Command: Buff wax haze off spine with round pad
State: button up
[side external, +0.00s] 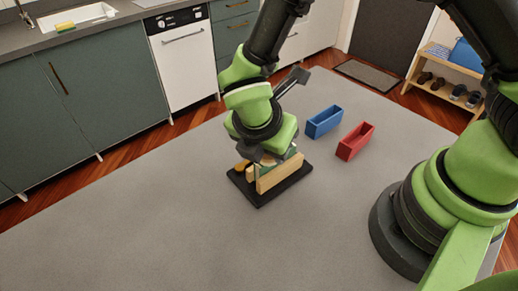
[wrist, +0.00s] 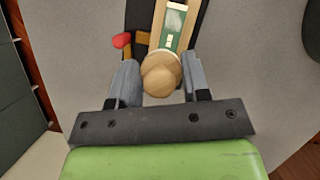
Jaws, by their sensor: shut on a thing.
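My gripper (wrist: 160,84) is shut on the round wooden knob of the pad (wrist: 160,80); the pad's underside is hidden. The green spine (wrist: 169,42) lies between pale wooden boards, just ahead of the knob in the wrist view. A whitish hazy patch (wrist: 175,16) shows on the spine's far part, with small pale marks nearer the knob. The pad overlaps the near end of the spine in view; I cannot tell whether it touches. In the side view my gripper is low over the wooden holder (side external: 279,174), which stands on a black base (side external: 262,196).
A red-tipped item (wrist: 122,40) lies left of the boards. An orange-yellow item (side external: 242,165) sits on the base's left side. A blue bin (side external: 323,122) and a red bin (side external: 355,142) stand behind to the right. The grey table front is clear.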

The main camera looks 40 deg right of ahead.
jog(key=shift+s+d, duration=0.15)
jog(key=shift+d, duration=1.65)
jog(key=shift+s+d, duration=0.1)
jog(key=shift+d, duration=1.65)
notch_tip(320, 180, up, 8)
jog(key=shift+r, duration=0.15)
